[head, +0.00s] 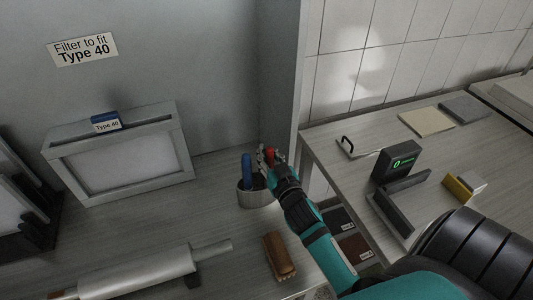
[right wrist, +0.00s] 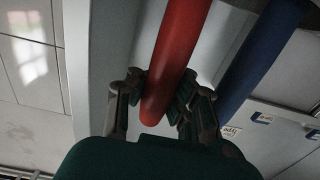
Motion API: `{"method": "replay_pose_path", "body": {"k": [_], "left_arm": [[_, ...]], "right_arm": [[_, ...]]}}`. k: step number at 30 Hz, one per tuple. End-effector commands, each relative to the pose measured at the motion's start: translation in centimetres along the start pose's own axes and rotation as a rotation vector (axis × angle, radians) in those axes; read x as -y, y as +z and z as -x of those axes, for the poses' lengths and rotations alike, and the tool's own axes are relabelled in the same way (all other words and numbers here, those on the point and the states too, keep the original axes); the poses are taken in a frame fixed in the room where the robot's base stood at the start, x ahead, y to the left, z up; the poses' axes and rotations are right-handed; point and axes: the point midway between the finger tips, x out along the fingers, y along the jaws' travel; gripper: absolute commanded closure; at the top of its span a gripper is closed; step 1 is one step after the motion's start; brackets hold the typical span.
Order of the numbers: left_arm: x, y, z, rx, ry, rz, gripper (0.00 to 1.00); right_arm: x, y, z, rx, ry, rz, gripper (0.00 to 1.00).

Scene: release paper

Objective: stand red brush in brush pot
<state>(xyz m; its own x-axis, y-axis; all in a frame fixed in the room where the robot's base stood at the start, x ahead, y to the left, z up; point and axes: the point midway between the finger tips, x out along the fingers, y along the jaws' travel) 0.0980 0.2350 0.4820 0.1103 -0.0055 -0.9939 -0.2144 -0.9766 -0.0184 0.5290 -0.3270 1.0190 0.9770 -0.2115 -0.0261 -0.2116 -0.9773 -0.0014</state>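The brush pot (head: 252,198) is a round grey metal pot on the bench near the wall's corner. A blue-handled brush (head: 247,168) stands in it, and its handle also shows in the right wrist view (right wrist: 258,62). The red brush (head: 270,155) is upright at the pot's right side; its lower part is hidden behind my right gripper (head: 268,160). In the right wrist view the red handle (right wrist: 173,60) lies between my fingers (right wrist: 160,95), which appear closed on it near its end. Whether its lower end rests in the pot is hidden. My left gripper is out of view.
A framed filter (head: 120,170) labelled Type 40 stands left of the pot. A white roller (head: 145,272) and a brown wooden-backed brush (head: 279,257) lie in front. A wall edge rises just behind my right gripper. The right-hand bench (head: 450,145) holds a dark device (head: 397,161) and pads.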

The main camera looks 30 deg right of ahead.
Motion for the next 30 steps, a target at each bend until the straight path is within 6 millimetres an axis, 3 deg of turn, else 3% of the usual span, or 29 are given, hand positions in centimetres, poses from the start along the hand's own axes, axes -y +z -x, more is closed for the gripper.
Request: {"method": "replay_pose_path", "body": {"k": [3,10,20,23,30], "left_arm": [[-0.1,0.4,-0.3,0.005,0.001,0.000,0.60],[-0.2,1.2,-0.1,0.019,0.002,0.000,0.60],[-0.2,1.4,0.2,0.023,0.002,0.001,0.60],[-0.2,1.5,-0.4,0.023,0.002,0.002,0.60],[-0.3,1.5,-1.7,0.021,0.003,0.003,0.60]], "right_arm": [[0.0,0.4,0.0,0.000,0.000,-0.001,1.00],[0.0,0.2,0.0,0.000,0.000,0.000,0.69],[0.0,-0.3,0.0,0.000,0.000,0.001,0.68],[0.0,0.2,1.2,0.002,0.000,-0.001,0.68],[0.0,0.3,6.3,0.003,0.001,-0.001,0.68]]}}
